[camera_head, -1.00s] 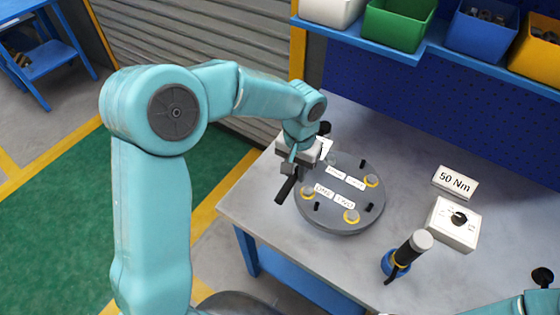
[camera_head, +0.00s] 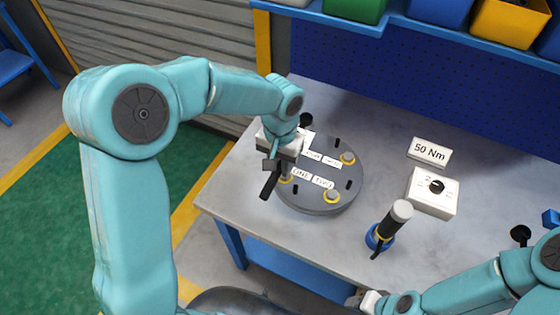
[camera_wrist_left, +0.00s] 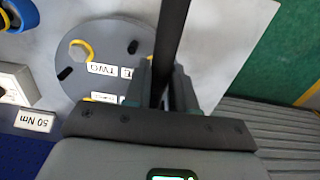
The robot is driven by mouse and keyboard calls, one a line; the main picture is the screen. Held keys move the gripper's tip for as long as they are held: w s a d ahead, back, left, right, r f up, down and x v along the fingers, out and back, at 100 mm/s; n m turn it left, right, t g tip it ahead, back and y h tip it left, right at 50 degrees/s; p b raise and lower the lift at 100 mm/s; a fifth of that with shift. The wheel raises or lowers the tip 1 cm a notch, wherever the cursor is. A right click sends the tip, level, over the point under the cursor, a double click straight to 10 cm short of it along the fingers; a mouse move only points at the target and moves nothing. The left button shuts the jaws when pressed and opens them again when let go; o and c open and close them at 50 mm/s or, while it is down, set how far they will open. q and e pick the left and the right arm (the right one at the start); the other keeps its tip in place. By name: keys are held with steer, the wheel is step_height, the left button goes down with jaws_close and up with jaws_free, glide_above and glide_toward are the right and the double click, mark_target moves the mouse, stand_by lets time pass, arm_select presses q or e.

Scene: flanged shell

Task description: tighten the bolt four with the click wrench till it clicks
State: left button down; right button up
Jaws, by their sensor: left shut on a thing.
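The round grey flange plate (camera_head: 318,208) lies on the table, with bolts in yellow rings and white labels; ONE and TWO are legible at its front. The bolt at its back left, where FOUR may be, is hidden behind my left gripper (camera_head: 272,158). That gripper is shut on a black-handled tool, likely the click wrench (camera_head: 270,185), over the plate's left edge. In the left wrist view the tool's black bar (camera_wrist_left: 172,40) runs out between the fingers. Whether its head sits on a bolt is hidden. My right gripper (camera_head: 372,301) shows partly at the bottom edge, its jaws unclear.
Bins (camera_head: 510,22) line the shelf at the back. The table (camera_head: 350,240) is clear in front of the plate.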

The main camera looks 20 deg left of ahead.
arm_select(q)
steer(key=shift+w+d+f+b, duration=0.1)
steer(key=shift+f+b, duration=0.25)
steer(key=shift+f, duration=0.15)
steer(key=shift+w+d+f+b, duration=0.1)
steer(key=shift+f+b, duration=0.2)
steer(key=shift+f, duration=0.2)
steer(key=shift+s+f+b, duration=0.1)
steer(key=shift+f+b, duration=0.25)
steer(key=shift+f, duration=0.05)
steer(key=shift+r+p, duration=0.35)
steer(key=shift+a, duration=0.15)
steer(key=shift+d, duration=0.25)
steer(key=shift+a, duration=0.15)
steer(key=shift+b, duration=0.3)
